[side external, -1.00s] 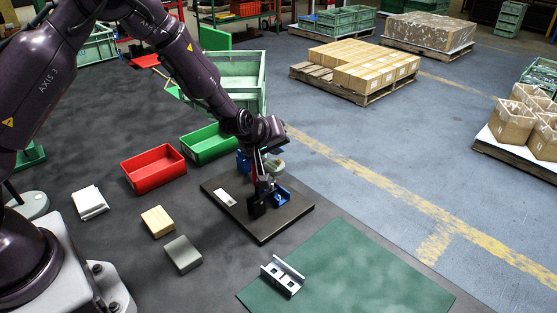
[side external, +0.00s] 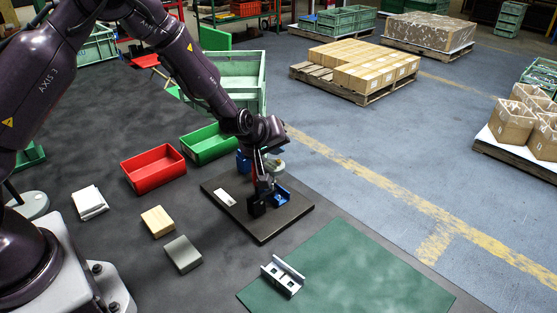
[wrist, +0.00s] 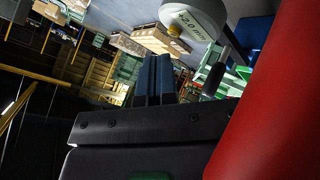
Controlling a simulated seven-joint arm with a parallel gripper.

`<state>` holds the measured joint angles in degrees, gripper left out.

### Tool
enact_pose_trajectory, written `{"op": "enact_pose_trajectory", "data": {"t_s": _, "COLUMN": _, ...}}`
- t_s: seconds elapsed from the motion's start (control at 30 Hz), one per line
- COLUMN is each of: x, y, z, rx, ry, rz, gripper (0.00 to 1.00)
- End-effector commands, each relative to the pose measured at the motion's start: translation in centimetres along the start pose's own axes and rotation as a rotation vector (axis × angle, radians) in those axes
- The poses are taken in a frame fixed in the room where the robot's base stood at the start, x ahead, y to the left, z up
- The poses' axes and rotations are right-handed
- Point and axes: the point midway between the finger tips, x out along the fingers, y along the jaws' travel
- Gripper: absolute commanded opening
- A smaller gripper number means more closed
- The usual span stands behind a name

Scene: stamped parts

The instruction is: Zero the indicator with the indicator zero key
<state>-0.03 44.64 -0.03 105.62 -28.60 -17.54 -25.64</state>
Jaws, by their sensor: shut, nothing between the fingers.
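The indicator (wrist: 193,18) has a round pale head at the top of the wrist view. Its tilted display appears to read 2.0 mm; the sign is unclear. In the side view the indicator (side external: 276,166) stands at the back of a dark plate (side external: 285,222), partly behind my wrist. My gripper (side external: 264,188) is low over the plate, in front of the indicator. In the wrist view the gripper's fingers (wrist: 152,78) are together and empty, left of and below the head. I cannot make out the zero key or whether the fingers touch anything.
A blue fixture (side external: 282,195) and a white label (side external: 225,197) are on the plate. Red (side external: 153,171) and green (side external: 209,144) bins stand behind left. A wooden block (side external: 158,221) and a grey block (side external: 183,254) lie left. A metal bracket (side external: 283,275) sits on a green mat (side external: 350,275).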

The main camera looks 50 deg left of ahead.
Motion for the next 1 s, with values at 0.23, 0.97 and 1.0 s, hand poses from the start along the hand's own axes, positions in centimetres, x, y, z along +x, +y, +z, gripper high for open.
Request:
{"op": "enact_pose_trajectory", "data": {"t_s": 0.23, "x": 0.00, "y": 0.00, "z": 0.00, "rx": 0.000, "ry": 0.000, "rz": 0.000, "gripper": 0.00}}
{"op": "enact_pose_trajectory", "data": {"t_s": 0.97, "x": 0.60, "y": -0.42, "z": 0.41, "rx": 0.000, "ry": 0.000, "rz": 0.001, "gripper": 0.00}}
{"op": "enact_pose_trajectory", "data": {"t_s": 1.0, "x": 0.60, "y": -0.42, "z": 0.42, "rx": 0.000, "ry": 0.000, "rz": 0.000, "gripper": 0.00}}
